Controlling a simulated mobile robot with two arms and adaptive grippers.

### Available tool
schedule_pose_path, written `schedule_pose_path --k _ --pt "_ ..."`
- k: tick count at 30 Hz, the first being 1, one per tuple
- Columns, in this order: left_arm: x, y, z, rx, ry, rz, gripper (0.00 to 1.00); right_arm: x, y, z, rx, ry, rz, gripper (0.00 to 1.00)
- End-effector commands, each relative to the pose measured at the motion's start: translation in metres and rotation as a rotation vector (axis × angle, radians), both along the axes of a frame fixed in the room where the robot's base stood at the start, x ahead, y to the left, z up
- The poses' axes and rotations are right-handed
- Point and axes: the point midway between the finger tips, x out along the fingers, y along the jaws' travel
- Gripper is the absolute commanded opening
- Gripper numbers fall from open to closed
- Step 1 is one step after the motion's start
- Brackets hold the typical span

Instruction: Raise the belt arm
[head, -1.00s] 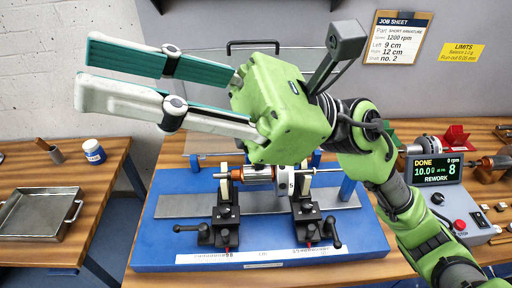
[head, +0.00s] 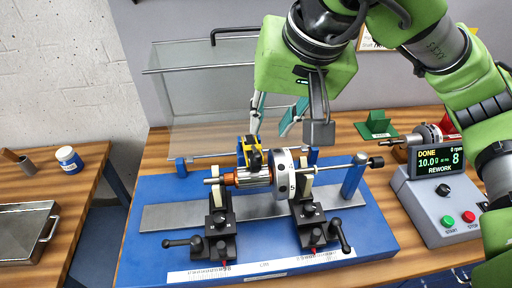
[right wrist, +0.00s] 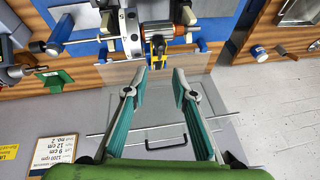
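A yellow-and-black part (head: 252,154), which looks like the belt arm, stands on the rotor (head: 262,178) beside its white disc. It also shows in the right wrist view (right wrist: 158,45), just beyond the fingertips and between them. My right gripper (head: 271,128) points down behind and above the rotor. In the right wrist view its two fingers (right wrist: 159,72) are spread with nothing between them. The fingertips look apart from the yellow-and-black part. My left gripper is in neither view.
The rotor lies across two black supports on a blue base (head: 150,220). A clear guard (head: 200,100) with a black handle stands behind. A control box (head: 435,200) reading DONE and REWORK is at right. A metal tray (head: 25,235) is on the left table.

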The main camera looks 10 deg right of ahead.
Motion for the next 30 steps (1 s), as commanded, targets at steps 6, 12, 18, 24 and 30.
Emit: schedule_pose_path --k 6,12,18,24,30 --pt "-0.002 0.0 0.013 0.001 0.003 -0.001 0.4 0.017 0.006 -0.041 0.0 0.009 0.0 0.25" --pt "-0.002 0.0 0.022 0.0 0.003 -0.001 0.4 0.032 0.012 -0.078 0.002 0.008 0.001 0.25" --pt "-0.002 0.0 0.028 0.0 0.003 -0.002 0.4 0.043 0.016 -0.101 0.003 0.006 0.001 0.25" --pt "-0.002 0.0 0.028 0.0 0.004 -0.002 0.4 0.046 0.017 -0.109 0.003 0.003 0.002 0.25" --pt "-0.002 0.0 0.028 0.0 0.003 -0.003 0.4 0.046 0.017 -0.109 0.003 0.002 0.001 0.25"
